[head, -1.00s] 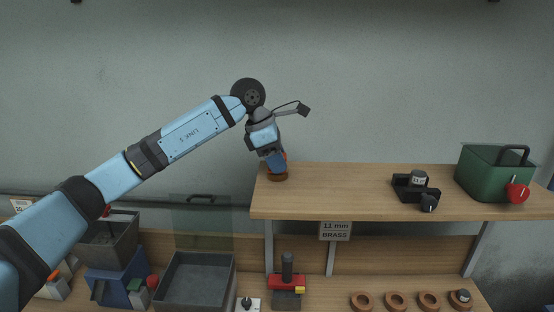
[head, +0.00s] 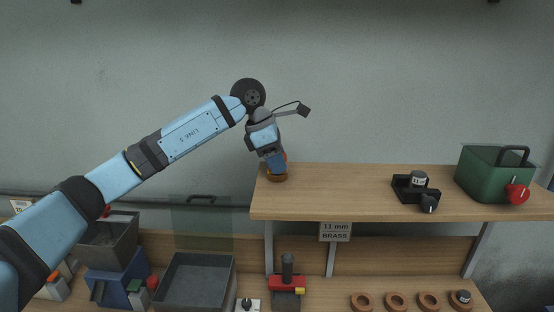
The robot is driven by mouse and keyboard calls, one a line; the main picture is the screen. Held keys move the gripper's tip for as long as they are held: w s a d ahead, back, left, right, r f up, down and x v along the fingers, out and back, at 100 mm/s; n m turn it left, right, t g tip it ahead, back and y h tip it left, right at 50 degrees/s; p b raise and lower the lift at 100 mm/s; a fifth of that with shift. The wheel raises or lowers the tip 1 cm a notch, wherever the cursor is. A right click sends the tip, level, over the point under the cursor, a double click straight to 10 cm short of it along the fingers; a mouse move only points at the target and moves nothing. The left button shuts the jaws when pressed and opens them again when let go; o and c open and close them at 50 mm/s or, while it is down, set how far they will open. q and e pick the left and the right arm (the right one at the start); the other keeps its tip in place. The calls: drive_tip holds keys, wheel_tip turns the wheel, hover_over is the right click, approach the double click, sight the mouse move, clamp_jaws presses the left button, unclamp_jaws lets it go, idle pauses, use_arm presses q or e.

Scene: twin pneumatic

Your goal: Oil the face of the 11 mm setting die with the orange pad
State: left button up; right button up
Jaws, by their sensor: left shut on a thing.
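My left gripper (head: 276,168) is at the left end of the upper wooden shelf, pointing down, and is shut on a small orange-red thing (head: 284,157), apparently the orange pad, mostly hidden by the fingers. A round brown base (head: 277,178) shows right beneath the fingers on the shelf; I cannot tell whether it is part of the held thing. A grey cylinder with a white label (head: 418,178), possibly the 11 mm setting die, sits in a black holder (head: 402,189) on the right half of the shelf. My right gripper is out of view.
A green box (head: 488,178) with a red knob (head: 517,193) stands at the shelf's right end. An "11 mm BRASS" sign (head: 335,232) hangs below its front edge. Brown rings (head: 395,301), a red-and-black tool (head: 287,282) and a grey tray (head: 195,287) are below. Mid-shelf is clear.

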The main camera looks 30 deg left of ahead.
use_arm(q)
drive_tip(key=shift+r+p, duration=1.6)
drive_tip(key=shift+r, duration=1.85)
